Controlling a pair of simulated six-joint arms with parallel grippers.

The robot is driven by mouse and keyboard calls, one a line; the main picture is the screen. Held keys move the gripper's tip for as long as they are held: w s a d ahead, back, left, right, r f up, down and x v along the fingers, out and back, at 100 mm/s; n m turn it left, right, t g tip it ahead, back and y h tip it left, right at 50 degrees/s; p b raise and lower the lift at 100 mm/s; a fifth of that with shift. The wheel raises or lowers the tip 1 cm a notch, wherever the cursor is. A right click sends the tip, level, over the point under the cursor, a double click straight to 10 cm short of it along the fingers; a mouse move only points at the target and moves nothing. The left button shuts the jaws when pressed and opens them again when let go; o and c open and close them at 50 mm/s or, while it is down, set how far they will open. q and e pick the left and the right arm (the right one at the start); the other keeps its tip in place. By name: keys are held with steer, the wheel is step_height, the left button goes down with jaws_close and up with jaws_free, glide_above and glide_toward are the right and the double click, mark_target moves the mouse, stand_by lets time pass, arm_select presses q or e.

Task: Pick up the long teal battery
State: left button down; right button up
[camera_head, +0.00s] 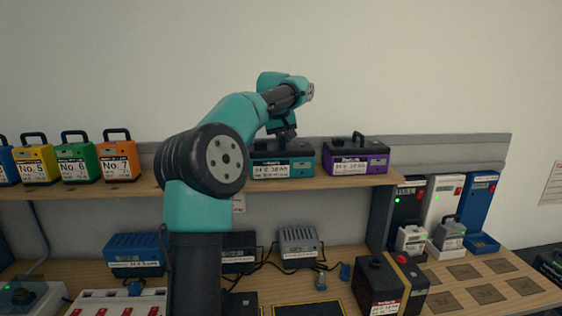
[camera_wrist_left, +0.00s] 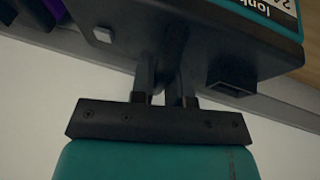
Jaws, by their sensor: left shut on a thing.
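The long teal battery (camera_head: 283,167) sits on the upper shelf, left of a purple battery. It has a dark top and a white label on its front. My left gripper (camera_head: 284,138) is at its top, and the arm hides part of the battery's left side. In the left wrist view my gripper (camera_wrist_left: 173,95) has its fingers close together at the dark top of the battery (camera_wrist_left: 235,45), shut on its handle. The fingers hide most of the handle. I cannot tell if the battery is clear of the shelf. My right gripper is not in view.
The purple battery (camera_head: 355,157) stands close on the right. Yellow (camera_head: 36,165), green (camera_head: 77,163) and orange (camera_head: 119,161) batteries stand left on the shelf (camera_head: 130,187). Chargers, cables and a dark battery (camera_head: 378,287) fill the bench below. The wall above is clear.

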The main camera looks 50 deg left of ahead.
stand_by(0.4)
arm_select(q)
steer(key=shift+r, duration=0.15)
steer(key=shift+r, duration=0.1)
steer(key=shift+r, duration=1.7)
steer(key=s+d+r, duration=0.1)
steer(key=s+d, duration=0.9)
steer(key=d, duration=0.2)
steer(key=shift+s+r, duration=0.15)
steer(key=shift+s, duration=0.1)
